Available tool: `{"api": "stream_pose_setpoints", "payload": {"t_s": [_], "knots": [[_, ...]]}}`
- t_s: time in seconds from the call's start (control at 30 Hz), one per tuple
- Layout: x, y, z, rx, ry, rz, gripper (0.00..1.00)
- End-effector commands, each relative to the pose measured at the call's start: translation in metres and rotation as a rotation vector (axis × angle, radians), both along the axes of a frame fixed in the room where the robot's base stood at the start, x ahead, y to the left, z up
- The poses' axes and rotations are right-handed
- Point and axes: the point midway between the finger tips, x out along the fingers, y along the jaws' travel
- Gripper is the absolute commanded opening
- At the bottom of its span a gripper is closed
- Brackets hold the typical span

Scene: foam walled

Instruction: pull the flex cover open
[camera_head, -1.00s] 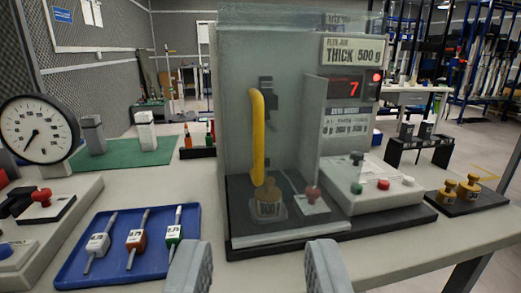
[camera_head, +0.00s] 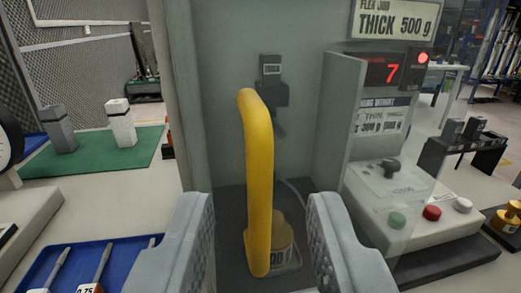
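The flex cover (camera_head: 345,130) is a clear, see-through panel on the front of the grey test machine. Its edges are hard to make out. A yellow upright bar handle (camera_head: 259,185) stands out from it, near the middle of the view. My gripper (camera_head: 258,210) is open, with one grey finger on each side of the handle's lower part. I see a gap between the handle and each finger. Behind the handle are a brass weight (camera_head: 281,238), partly hidden by it, and a dark clamp (camera_head: 270,92). The cover looks shut.
A control box (camera_head: 400,195) with green, red and white buttons stands at the right, under a red display reading 7 (camera_head: 391,70). A blue tray (camera_head: 60,265) with tools lies at lower left. A green mat (camera_head: 90,155) with two blocks is behind it.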

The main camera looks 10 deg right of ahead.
Motion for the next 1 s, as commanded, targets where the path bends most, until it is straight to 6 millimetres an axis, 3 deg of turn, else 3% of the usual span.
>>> {"api": "stream_pose_setpoints", "payload": {"t_s": [0.2, 0.53, 0.7, 1.0], "knots": [[0.017, -0.004, 0.0, 0.001, 0.0, 0.0, 0.33], [0.02, -0.005, 0.0, 0.001, 0.0, 0.001, 0.33], [0.02, -0.005, 0.0, 0.001, 0.0, 0.001, 0.01], [0.019, -0.006, 0.0, 0.001, 0.0, 0.0, 0.0]]}}
